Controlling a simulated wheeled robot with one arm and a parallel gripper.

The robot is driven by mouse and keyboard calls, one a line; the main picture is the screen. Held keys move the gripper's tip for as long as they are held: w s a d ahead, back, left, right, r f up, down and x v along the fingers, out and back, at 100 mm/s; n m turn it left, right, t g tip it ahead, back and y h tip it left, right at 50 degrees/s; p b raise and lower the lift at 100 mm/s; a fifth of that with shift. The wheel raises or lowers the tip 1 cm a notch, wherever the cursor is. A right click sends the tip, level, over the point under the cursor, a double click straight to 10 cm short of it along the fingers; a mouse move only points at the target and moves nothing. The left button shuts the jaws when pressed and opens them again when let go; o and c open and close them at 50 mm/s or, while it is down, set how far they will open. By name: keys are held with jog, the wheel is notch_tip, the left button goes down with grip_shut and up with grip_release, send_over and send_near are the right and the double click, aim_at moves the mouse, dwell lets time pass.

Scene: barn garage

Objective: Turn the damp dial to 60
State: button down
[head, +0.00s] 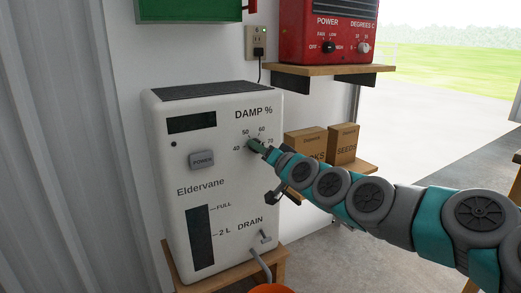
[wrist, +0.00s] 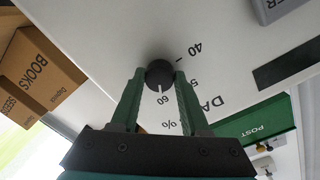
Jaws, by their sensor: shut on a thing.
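The damp dial is a small dark round knob (wrist: 159,71) on the front of the white Eldervane dehumidifier (head: 180,170), under the label DAMP %. My gripper (head: 257,147) reaches it from the right in the head view. In the wrist view the green fingers of my gripper (wrist: 160,78) are shut on opposite sides of the knob. The knob's white pointer line (wrist: 160,88) shows between the fingers and points at about the printed 60. In the head view the knob is mostly hidden by my gripper.
Boxes (head: 343,143) stand on a low wooden shelf right of the dehumidifier, close behind my arm. A red heater (head: 325,30) stands on an upper shelf. A grey POWER button (head: 203,159) is left of the dial. A drain lever (head: 265,237) is below.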

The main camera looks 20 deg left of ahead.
jog(key=shift+f, duration=0.1)
jog(key=shift+c, duration=1.9)
grip_release()
jog(key=v, duration=0.7)
jog(key=shift+s+d, duration=0.3)
